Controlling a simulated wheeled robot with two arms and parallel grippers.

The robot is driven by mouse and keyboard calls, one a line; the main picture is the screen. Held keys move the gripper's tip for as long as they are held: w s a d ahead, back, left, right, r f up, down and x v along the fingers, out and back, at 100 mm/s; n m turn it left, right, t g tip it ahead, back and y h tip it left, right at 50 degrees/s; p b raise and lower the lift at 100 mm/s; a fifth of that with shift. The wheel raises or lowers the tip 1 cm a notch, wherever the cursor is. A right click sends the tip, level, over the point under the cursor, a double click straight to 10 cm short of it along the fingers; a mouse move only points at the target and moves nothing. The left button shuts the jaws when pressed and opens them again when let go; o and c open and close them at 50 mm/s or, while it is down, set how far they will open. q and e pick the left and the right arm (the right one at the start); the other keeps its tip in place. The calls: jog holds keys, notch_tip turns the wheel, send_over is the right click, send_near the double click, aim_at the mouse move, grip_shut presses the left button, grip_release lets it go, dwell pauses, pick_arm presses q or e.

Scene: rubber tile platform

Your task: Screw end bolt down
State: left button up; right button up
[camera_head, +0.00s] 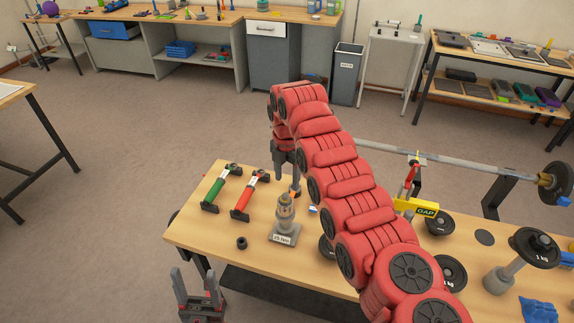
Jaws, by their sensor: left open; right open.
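A grey upright fixture (286,219) with an orange band near its top and a labelled base plate stands on the wooden table. A small black ring or nut (241,243) lies on the table to its left. Which part is the end bolt, I cannot tell for sure. My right gripper (287,182) points down just behind and above the fixture. It is open, and no held thing shows in it. My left gripper (196,279) points up in front of the table's left front edge. It is open and empty, apart from everything on the table.
A green-handled tool (222,187) and a red-handled tool (250,195) lie left of the fixture. My red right arm hides the table's middle. To its right are a yellow GAP tag (416,207), a long bar (455,162) and black weight discs (451,271).

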aim_at(287, 194)
notch_tip(287, 194, down, 4)
jog(key=shift+f+p, duration=0.25)
jog(key=shift+p, duration=0.6)
jog(key=shift+f, duration=0.6)
grip_shut()
